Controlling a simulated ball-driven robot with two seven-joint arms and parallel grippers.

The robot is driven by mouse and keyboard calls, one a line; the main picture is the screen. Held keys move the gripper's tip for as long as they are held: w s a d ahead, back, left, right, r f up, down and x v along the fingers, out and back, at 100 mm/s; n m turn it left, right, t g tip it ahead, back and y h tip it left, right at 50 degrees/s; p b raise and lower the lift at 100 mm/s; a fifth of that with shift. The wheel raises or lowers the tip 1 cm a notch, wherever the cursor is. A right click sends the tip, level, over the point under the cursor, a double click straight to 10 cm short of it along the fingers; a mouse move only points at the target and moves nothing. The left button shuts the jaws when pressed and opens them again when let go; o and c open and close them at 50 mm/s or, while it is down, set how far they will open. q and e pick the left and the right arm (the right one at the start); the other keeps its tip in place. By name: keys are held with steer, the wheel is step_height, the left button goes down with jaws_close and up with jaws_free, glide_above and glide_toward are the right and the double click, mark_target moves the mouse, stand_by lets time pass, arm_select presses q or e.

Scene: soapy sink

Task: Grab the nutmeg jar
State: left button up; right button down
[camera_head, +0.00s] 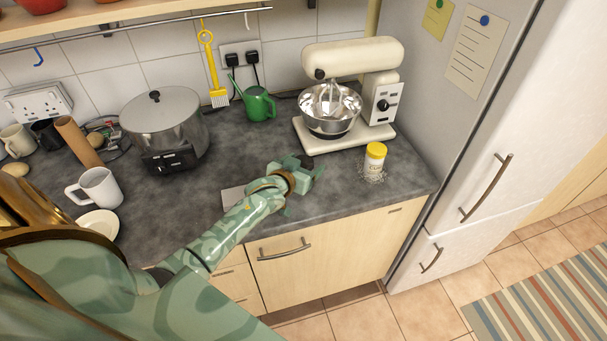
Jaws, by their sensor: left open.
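A small white jar with a yellow lid (375,157) stands upright on the grey worktop (250,150), near its right front edge. Its label is too small to read surely, so I cannot tell whether it is the nutmeg jar. Pale grains or powder lie around its foot. My left gripper (309,187) is open and empty over the front of the worktop, to the left of the jar and apart from it. My right gripper is not in view.
A cream stand mixer with a steel bowl (331,108) stands behind the jar. A green watering can (258,104), a steel cooker (164,128) and a white mug (97,188) are further left. The fridge (440,130) stands close on the right.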

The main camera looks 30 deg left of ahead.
arm_select(q)
steer(key=shift+c, duration=0.3)
steer(key=c, duration=1.1)
steer(key=shift+o, duration=0.2)
steer(key=shift+r, duration=0.15)
